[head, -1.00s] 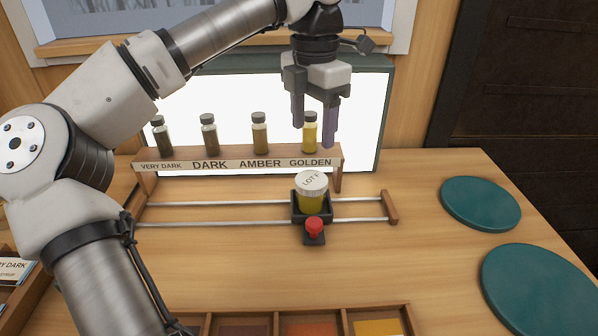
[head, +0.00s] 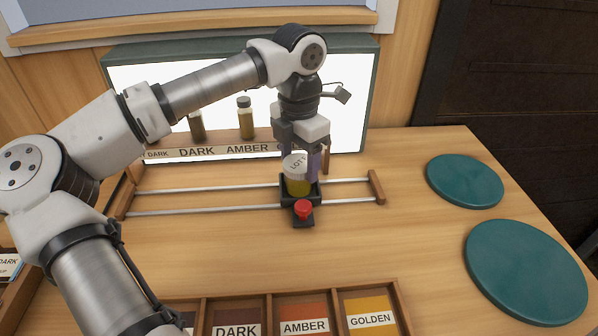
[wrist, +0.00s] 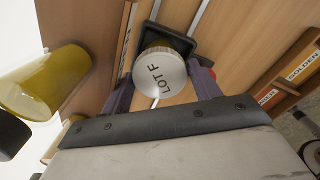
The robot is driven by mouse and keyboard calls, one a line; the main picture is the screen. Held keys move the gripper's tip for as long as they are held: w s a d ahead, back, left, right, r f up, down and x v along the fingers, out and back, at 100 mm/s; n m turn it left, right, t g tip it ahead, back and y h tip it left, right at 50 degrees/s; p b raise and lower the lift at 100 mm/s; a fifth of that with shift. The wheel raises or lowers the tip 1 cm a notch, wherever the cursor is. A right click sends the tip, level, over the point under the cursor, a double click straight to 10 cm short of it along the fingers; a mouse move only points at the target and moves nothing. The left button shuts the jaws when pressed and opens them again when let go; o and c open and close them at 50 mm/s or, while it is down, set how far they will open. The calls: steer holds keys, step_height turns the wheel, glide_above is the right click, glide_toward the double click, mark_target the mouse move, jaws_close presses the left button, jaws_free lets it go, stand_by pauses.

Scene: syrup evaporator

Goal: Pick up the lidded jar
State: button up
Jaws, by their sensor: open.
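The lidded jar (head: 298,179) stands upright in a small dark holder on the rail, with yellow-green contents and a white lid marked LOT F. My gripper (head: 299,167) is open and points down at the jar, its fingers around the lid's height. In the wrist view the jar's lid (wrist: 159,75) lies between the two purple fingertips (wrist: 160,85), with a gap visible on at least one side. The dark holder (head: 313,188) is partly hidden by the jar.
A red knob (head: 303,208) sits just in front of the holder. Sample bottles (head: 245,118) stand on the labelled rack (head: 198,152) behind. A sectioned tray (head: 402,300) is in front, and two teal discs (head: 464,181) lie at right. Bare table lies between rail and tray.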

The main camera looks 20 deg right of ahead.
step_height(320, 180, down, 2)
steer(key=shift+r, duration=0.1)
steer(key=c, duration=0.9)
